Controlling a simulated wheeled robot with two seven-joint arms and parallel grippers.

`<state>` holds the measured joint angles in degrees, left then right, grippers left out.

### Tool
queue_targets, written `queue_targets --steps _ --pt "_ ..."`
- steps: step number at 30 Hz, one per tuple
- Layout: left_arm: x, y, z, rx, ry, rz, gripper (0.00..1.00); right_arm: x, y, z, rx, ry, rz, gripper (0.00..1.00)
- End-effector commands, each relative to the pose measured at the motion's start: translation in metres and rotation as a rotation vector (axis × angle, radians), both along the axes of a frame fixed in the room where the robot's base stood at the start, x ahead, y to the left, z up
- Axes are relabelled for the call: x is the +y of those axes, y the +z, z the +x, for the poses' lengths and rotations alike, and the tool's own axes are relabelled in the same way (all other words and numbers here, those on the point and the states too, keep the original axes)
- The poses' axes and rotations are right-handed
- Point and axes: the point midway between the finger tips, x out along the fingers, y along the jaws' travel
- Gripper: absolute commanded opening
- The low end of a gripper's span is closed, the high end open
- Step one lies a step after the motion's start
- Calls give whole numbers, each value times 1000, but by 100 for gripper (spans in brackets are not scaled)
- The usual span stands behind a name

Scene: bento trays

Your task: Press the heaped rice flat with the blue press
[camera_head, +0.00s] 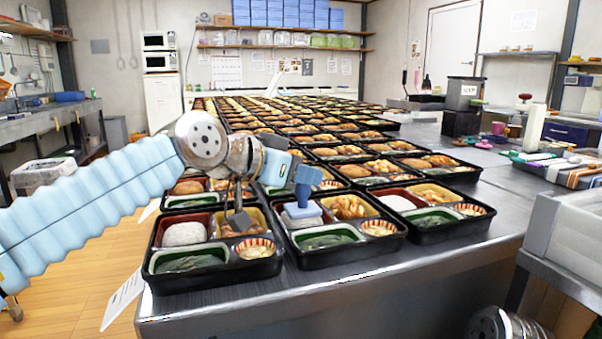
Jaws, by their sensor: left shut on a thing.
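The blue press (305,193) is upright, with its foot in the rice compartment of the middle front bento tray (345,248). The foot covers most of that compartment, so the rice under it is largely hidden. I cannot tell how flat that rice is. My left gripper (293,168) reaches in from the left and is shut on the press handle. In the front left tray (215,276), a mound of white rice (185,233) lies in the red compartment.
Rows of filled bento trays (320,130) cover the table behind. More rice (397,202) lies in the tray to the right. The steel tabletop (465,245) is bare at the front right. A white bin (565,235) stands at the right edge.

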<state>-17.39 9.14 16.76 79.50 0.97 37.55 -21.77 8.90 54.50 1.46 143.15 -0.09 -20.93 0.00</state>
Motion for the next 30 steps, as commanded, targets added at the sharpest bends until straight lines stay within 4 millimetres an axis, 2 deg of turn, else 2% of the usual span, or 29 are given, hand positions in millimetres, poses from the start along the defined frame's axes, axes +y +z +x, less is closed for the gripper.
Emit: queue_targets --steps 30 --pt "0 -6 0 0 0 0 0 0 -5 0 0 0 0 43"
